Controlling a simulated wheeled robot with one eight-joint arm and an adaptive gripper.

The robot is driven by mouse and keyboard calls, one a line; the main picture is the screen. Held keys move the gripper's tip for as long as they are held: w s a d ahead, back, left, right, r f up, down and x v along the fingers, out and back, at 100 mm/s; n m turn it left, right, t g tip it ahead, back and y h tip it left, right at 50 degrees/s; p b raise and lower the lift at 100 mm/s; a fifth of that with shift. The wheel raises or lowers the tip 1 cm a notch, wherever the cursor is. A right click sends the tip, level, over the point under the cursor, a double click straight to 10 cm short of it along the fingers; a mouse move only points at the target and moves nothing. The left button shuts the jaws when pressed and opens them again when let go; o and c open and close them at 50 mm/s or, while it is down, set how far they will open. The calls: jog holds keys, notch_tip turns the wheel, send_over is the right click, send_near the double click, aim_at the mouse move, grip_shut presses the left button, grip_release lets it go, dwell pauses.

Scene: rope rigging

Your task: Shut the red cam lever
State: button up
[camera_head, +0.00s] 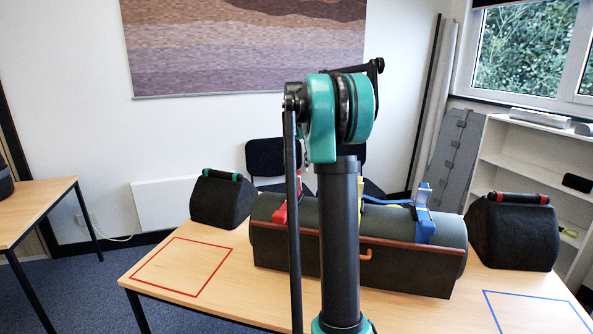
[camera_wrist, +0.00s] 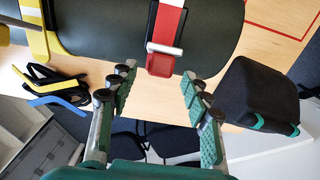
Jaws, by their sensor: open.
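The red cam lever (camera_wrist: 160,65) is on a red strap (camera_wrist: 168,25) over the dark green roll, at the top middle of the wrist view. A pale metal bar crosses it, and its red end block sticks out past the roll's edge. In the head view the red cam buckle (camera_head: 280,214) sits at the roll's left part, partly hidden by my arm. My gripper (camera_wrist: 158,82) is open and empty in the wrist view. Its fingertips are on either side of the lever's end in the picture, apparently apart from it. My gripper is hidden in the head view.
The roll (camera_head: 393,224) lies on a wooden table with a blue cam buckle (camera_head: 424,220) at right and a yellow strap (camera_head: 361,197) between. Black weight bags stand left (camera_head: 219,205) and right (camera_head: 512,238). A red outlined square (camera_head: 153,263) and a blue one (camera_head: 510,293) are empty.

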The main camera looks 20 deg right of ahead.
jog(key=shift+f, duration=1.05)
grip_shut()
